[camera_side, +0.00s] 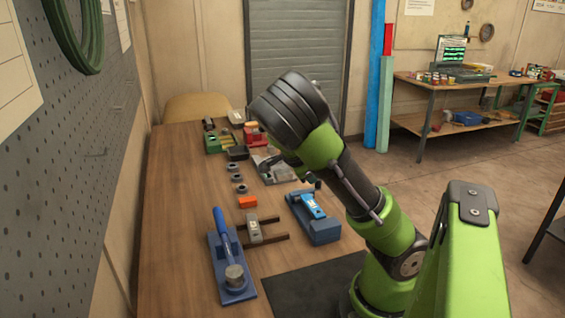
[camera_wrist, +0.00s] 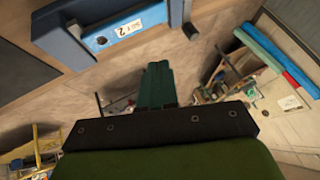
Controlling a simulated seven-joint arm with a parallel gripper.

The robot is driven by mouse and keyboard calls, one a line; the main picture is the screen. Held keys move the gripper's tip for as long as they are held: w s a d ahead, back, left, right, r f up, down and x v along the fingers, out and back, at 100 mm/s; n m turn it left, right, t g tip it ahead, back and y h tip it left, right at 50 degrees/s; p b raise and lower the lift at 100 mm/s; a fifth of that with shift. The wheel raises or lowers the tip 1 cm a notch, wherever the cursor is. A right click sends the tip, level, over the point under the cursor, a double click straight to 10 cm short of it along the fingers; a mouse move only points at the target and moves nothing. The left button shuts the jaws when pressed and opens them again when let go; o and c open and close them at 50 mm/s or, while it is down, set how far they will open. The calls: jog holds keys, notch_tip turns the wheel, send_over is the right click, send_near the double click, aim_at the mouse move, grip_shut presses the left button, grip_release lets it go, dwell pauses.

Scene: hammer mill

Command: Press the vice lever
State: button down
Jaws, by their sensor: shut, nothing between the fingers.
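A blue vice-like block (camera_side: 324,230) with a light-blue strip and white label sits on the wooden table, left of my arm. It also shows in the wrist view (camera_wrist: 75,38), along the upper edge, with a small dark knob (camera_wrist: 190,31) at its right; I cannot tell if that knob is the lever's end. A second blue fixture (camera_side: 220,256), with a raised blue handle (camera_side: 221,228) and a grey cylinder, lies at the table's front left. My gripper (camera_wrist: 159,70) is shut and empty, apart from the labelled block in the wrist view. My fingertips are not clear in the side view.
An orange block (camera_side: 247,202), a small grey block on dark rails (camera_side: 254,232) and several rings lie on the table (camera_side: 180,200). Green and red items stand at the back. A dark mat (camera_side: 310,285) lies in front. The table's left strip is clear.

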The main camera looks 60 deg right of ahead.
jog(key=shift+w+d+m, duration=0.1)
jog(key=shift+w+m, duration=0.05)
jog(key=shift+m, duration=0.85)
jog(key=x, duration=1)
jog(key=shift+w+d, duration=0.3)
jog(key=shift+d, duration=0.25)
jog(key=shift+w+d, duration=0.25)
jog(key=shift+d, duration=0.3)
jog(key=shift+w+d, duration=0.4)
jog(key=shift+d, duration=0.3)
